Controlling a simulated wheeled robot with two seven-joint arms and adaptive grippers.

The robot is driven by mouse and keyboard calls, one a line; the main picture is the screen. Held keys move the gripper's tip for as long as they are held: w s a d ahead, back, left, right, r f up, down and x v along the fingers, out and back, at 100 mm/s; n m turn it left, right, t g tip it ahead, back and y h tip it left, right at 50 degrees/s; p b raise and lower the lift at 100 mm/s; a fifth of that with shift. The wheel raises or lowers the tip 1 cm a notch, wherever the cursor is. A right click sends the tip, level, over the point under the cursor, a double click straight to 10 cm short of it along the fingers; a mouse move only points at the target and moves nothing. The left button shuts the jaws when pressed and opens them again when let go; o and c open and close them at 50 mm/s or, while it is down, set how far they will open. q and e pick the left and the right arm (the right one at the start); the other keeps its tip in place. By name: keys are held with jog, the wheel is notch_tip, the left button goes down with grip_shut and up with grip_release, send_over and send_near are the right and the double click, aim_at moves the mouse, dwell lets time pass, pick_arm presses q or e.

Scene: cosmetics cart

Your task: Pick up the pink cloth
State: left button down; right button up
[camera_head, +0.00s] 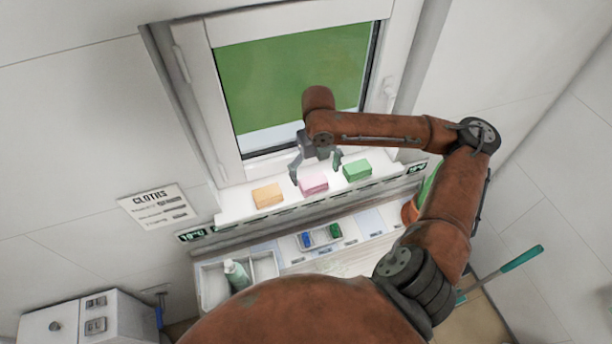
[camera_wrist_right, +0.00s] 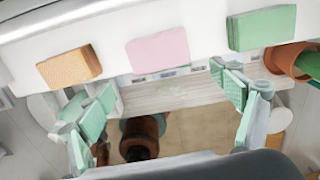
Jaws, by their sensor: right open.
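The pink cloth (camera_head: 313,181) is a folded block on the white window ledge, between an orange cloth (camera_head: 267,195) and a green cloth (camera_head: 357,170). In the right wrist view the pink cloth (camera_wrist_right: 158,50) lies at the top middle, ahead of the fingers and apart from them. My right gripper (camera_head: 316,172) is over the ledge at the pink cloth, its two fingers spread wide and empty. In the right wrist view my right gripper (camera_wrist_right: 165,110) shows green-padded fingers on both sides. My left gripper is not in view.
The window (camera_head: 290,80) rises right behind the ledge (camera_head: 235,209). Below stand a white divided bin with a bottle (camera_head: 236,274) and a small tray (camera_head: 320,238) with blue and green items. An orange pot (camera_wrist_right: 288,60) stands beside the green cloth. A teal-handled tool (camera_head: 521,258) leans at right.

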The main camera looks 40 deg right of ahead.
aim_at(316, 185)
jog(key=shift+s+f, duration=0.15)
jog(key=shift+f, duration=0.8)
notch_tip(316, 185, down, 4)
jog(key=shift+d+f+p, duration=0.15)
jog(key=shift+f+p, duration=0.1)
jog(key=shift+p, duration=0.1)
jog(key=shift+f, duration=0.35)
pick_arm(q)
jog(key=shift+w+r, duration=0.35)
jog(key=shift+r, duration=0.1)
pick_arm(e)
jog(key=c, duration=0.6)
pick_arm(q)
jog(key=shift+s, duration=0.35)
pick_arm(e)
jog(key=c, duration=0.6)
jog(key=shift+c, duration=0.2)
